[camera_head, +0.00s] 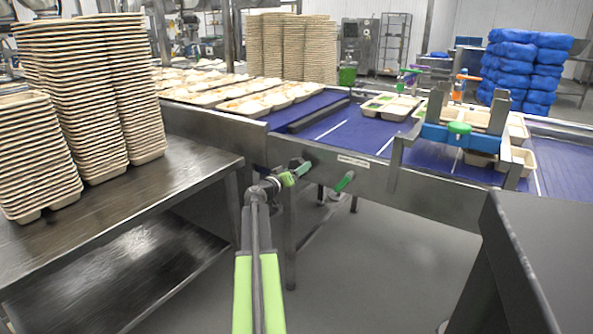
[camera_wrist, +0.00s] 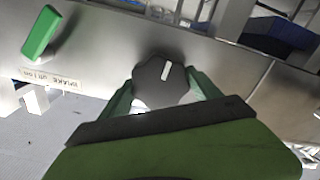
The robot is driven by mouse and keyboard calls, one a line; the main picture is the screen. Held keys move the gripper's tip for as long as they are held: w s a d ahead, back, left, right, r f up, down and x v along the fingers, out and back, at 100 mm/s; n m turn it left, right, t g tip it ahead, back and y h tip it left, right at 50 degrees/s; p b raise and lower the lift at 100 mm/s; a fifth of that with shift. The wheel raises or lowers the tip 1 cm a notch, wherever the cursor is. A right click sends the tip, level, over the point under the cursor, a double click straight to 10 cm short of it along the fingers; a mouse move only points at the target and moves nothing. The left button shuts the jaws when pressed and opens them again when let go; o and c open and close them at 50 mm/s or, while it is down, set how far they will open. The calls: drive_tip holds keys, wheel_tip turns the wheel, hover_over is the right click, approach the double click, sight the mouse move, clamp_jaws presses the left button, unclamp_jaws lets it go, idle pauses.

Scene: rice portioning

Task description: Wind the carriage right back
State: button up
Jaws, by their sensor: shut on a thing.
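My gripper (camera_wrist: 166,92) is shut on a dark round knob (camera_wrist: 160,80) with a white pointer mark, on the steel side of the conveyor. Its green fingers lie on either side of the knob. In the head view my gripper (camera_head: 296,173) reaches the conveyor's front side, and the knob is mostly hidden there. A green brake lever (camera_head: 344,181) is to its right; the lever also shows at upper left in the wrist view (camera_wrist: 41,33), above a brake label. The carriage (camera_head: 447,135), with a blue beam and steel uprights, spans the blue belt at right.
Food trays (camera_head: 386,106) lie on the belt left of the carriage. Tall stacks of empty trays (camera_head: 83,95) stand on a steel table (camera_head: 150,185) at left. A dark-topped unit (camera_head: 545,235) stands at lower right. Grey floor is open between them.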

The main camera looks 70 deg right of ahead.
drive_tip(key=shift+m, duration=2)
drive_tip(key=m, duration=0.3)
drive_tip(key=shift+m, duration=1.7)
